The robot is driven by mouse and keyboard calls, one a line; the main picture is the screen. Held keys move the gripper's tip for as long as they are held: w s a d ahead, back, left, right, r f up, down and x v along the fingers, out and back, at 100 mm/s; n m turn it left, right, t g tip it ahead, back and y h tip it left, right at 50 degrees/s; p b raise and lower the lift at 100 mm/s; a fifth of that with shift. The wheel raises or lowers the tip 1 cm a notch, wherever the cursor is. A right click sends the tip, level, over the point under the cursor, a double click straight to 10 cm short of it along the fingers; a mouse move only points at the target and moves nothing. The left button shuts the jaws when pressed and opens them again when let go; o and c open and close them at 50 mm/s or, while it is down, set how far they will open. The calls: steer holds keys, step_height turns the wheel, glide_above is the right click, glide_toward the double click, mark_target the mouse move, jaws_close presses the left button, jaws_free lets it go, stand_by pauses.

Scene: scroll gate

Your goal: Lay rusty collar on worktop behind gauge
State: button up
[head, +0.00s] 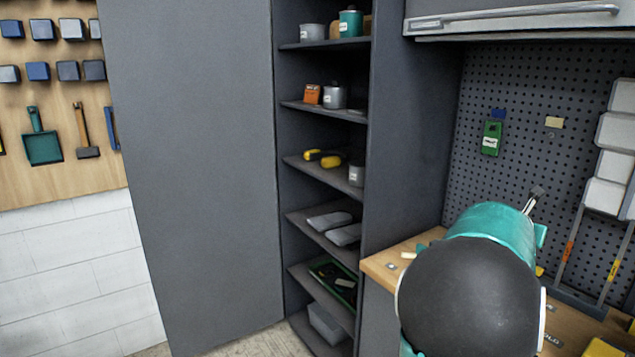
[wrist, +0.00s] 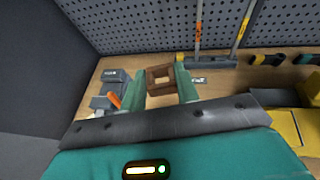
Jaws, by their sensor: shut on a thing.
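In the wrist view the rusty collar (wrist: 151,76), a brown square ring with an open middle, sits between the two green fingers of my gripper (wrist: 163,84). My gripper is shut on it. The wooden worktop (wrist: 224,84) lies beyond and below it; I cannot tell whether the collar touches the wood. A grey item with a pale label (wrist: 115,75) stands left of my gripper; I cannot tell if it is the gauge. In the head view my arm hides the gripper, the collar and much of the worktop (head: 381,265).
A grey item with an orange handle (wrist: 114,100) is close to my left finger. Yellow items (wrist: 287,128) lie at the right. Tall-handled tools stand in a dark rack (wrist: 205,61) by the pegboard (wrist: 150,25). An open shelf cabinet (head: 322,175) stands left of the worktop.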

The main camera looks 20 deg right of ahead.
steer(key=w+a+f+n+t+y, duration=0.4)
steer(key=w+a+f, duration=0.6)
steer(key=a, duration=0.9)
steer(key=w+a+f+n+t+y, duration=0.2)
steer(key=w+a+f+n+y, duration=0.25)
steer(key=a+f, duration=1.2)
steer(key=w+a+f+n+t+y, duration=0.4)
steer(key=w+a+f, duration=0.4)
steer(key=a, duration=1.5)
steer(key=s+f+n+g, duration=0.1)
steer(key=s+f, duration=0.4)
steer(key=f, duration=0.1)
steer(key=shift+d+f, duration=0.2)
steer(key=shift+d, duration=0.1)
